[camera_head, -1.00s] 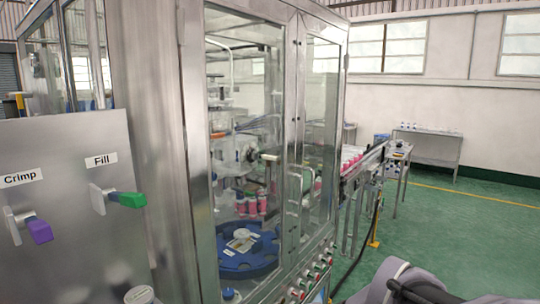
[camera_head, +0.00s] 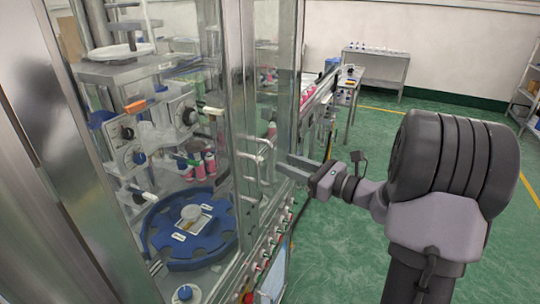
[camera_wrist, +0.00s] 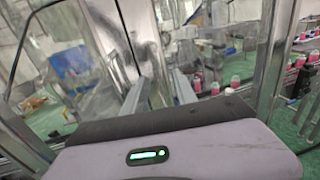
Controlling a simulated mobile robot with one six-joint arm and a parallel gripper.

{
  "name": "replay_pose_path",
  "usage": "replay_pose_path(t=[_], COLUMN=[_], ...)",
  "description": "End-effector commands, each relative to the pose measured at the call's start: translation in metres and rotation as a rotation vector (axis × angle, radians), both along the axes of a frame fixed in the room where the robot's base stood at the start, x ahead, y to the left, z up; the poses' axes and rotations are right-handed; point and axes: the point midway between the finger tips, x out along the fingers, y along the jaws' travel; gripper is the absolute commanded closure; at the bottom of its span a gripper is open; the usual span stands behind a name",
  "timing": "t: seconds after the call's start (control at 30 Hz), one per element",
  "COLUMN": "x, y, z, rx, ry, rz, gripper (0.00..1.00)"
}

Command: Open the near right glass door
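The glass-doored machine cabinet fills the left of the head view. A wide glass door (camera_head: 150,90) is nearer, and a narrower glass door (camera_head: 267,60) is to its right, past a metal post. Pale looped door handles (camera_head: 268,152) stand out near that post. My gripper (camera_head: 283,165) reaches in from the right, its fingers pointing left at the handles. The fingertips are close to the right handle; whether they touch it, I cannot tell. In the wrist view the two fingers (camera_wrist: 160,92) are apart, so the gripper is open. Both doors look shut.
Inside the cabinet are a blue round carousel (camera_head: 190,250) and red-pink bottles (camera_head: 205,165). Knobs (camera_head: 268,255) line the ledge below the doors. A conveyor (camera_head: 322,95) runs behind my gripper. Green floor (camera_head: 340,240) is open at the right.

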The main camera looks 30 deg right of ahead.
Motion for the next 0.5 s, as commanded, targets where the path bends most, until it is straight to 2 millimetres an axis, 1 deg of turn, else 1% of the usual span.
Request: replay_pose_path(t=[0.03, 0.1, 0.2, 0.33, 0.5], x=[0.012, 0.027, 0.043, 0.054, 0.058], y=[0.008, 0.015, 0.022, 0.028, 0.030], z=[0.000, 0.000, 0.000, 0.000, 0.000], rx=[0.000, 0.000, -0.001, 0.000, 0.000], ry=[0.000, 0.001, 0.000, 0.001, 0.001], rz=[0.005, 0.005, 0.002, 0.001, 0.001], gripper=[0.66, 0.66, 0.66, 0.66, 0.66])
